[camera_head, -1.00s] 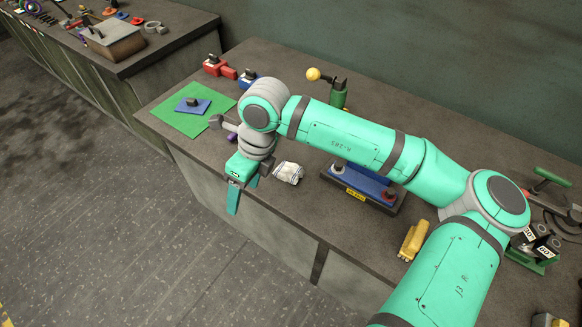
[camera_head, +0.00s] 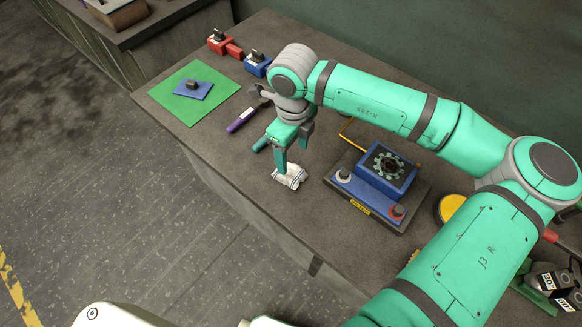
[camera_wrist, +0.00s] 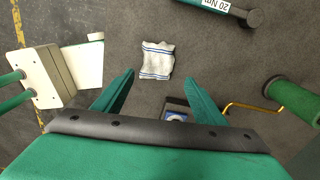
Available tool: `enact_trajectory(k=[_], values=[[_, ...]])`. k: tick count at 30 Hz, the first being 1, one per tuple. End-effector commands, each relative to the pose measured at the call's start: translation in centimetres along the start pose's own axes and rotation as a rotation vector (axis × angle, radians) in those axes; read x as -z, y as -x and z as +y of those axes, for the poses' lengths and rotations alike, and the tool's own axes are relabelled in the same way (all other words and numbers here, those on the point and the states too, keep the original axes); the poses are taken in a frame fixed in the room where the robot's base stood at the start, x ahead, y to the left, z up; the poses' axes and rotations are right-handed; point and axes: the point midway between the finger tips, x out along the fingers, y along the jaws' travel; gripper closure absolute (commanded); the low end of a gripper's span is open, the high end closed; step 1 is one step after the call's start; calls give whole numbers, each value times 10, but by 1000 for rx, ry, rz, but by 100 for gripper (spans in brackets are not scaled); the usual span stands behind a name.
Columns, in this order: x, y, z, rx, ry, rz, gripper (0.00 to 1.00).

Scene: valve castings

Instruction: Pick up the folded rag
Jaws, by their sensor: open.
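The folded rag (camera_head: 289,178) is white with blue stripes. It lies on the grey bench top near the front edge. In the wrist view the rag (camera_wrist: 157,60) lies flat and fully visible, ahead of the fingertips and nearer the left finger. My gripper (camera_head: 292,158) is open and empty, fingers pointing down. In the head view one finger overlaps the rag's upper edge; I cannot tell whether it touches. In the wrist view my gripper's two teal fingers (camera_wrist: 164,80) are spread apart with bare bench between them.
A blue fixture (camera_head: 372,184) stands right of the rag. A purple-handled tool (camera_head: 240,121) and a teal-handled tool (camera_head: 262,144) lie to its left. A green mat (camera_head: 165,100) with a blue block lies further left. The bench's front edge is close to the rag.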

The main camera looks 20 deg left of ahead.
Motion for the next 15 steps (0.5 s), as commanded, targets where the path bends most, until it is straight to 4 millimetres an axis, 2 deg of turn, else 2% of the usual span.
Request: enact_trajectory(k=[3,7,11,15], values=[[1,-16,0,-2,-4,-1,35],[2,-24,-1,0,-6,-1,35],[-2,-33,1,-2,-2,-2,35],[-8,-52,3,-3,1,-2,35]])
